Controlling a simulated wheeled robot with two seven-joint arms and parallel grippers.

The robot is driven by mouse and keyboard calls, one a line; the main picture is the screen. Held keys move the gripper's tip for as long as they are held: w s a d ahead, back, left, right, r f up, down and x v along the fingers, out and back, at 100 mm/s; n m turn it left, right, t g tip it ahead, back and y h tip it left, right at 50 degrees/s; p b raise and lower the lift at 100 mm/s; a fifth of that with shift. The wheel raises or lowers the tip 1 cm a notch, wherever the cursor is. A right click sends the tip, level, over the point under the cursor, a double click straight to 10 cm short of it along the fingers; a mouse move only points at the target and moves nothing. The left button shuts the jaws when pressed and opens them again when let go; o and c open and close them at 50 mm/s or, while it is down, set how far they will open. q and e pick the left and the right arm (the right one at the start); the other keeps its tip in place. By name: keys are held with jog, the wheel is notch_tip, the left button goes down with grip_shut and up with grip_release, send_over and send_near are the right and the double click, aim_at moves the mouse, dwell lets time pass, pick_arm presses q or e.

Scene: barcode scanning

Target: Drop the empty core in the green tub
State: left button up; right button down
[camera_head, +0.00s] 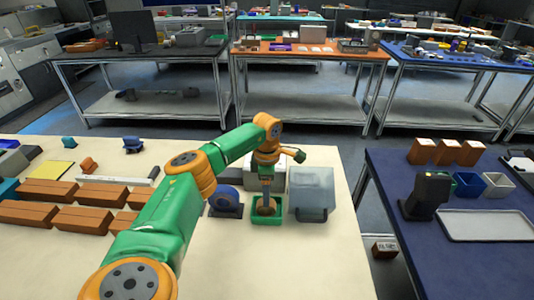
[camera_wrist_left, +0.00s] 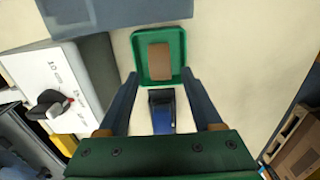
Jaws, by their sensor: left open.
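The brown empty core (camera_head: 267,204) lies inside the small green tub (camera_head: 279,218) on the cream table, beside the translucent grey box. In the left wrist view the core (camera_wrist_left: 159,62) rests within the walls of the tub (camera_wrist_left: 140,41). My left gripper (camera_head: 267,182) points down near the tub. In the left wrist view its two fingers (camera_wrist_left: 160,78) are spread apart with nothing between them, and the core is beyond the fingertips, not held. My right gripper is not in view.
A blue roll in a dark holder (camera_head: 225,202) stands left of the tub. The translucent grey box (camera_head: 312,193) stands right of it. Several brown boxes (camera_head: 80,221) lie at the left. A blue table (camera_head: 390,185) with a black scanner stand (camera_head: 427,195) is at the right. The front tabletop is clear.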

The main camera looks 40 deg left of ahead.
pick_arm(q)
jog(key=shift+o, duration=0.8)
jog(key=shift+r, duration=0.45)
notch_tip(320, 180, up, 6)
jog(key=b, duration=0.1)
jog(key=shift+b, duration=0.35)
jog(key=shift+r, duration=0.1)
